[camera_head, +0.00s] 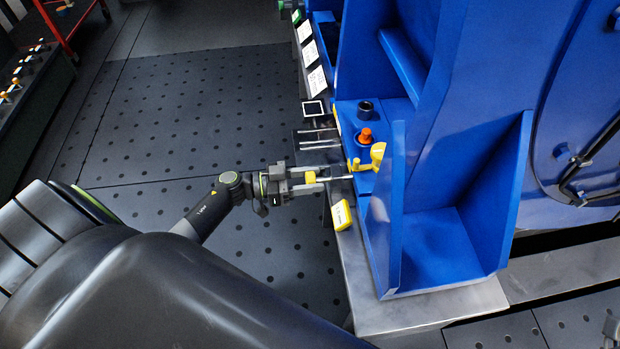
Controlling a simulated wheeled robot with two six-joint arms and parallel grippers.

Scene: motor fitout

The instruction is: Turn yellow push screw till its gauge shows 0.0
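The yellow push screw has a yellow head (310,177) and a thin metal shaft running right to a yellow bracket (376,157) on the blue machine. My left gripper (311,179) comes in from the left, level with the screw, with one finger above the head and one below. The yellow head fills most of the gap between the fingers, but I cannot tell whether they press on it. A yellow gauge (341,215) with a pale display sits just below and right of the gripper; its reading is too small to read. My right gripper is not in view.
The blue machine (440,240) stands on a grey metal base (420,308). An orange knob (366,136) and a dark gauge (314,110) are near the screw. Several white labels line the machine's left edge. The dotted dark floor (190,110) to the left is clear.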

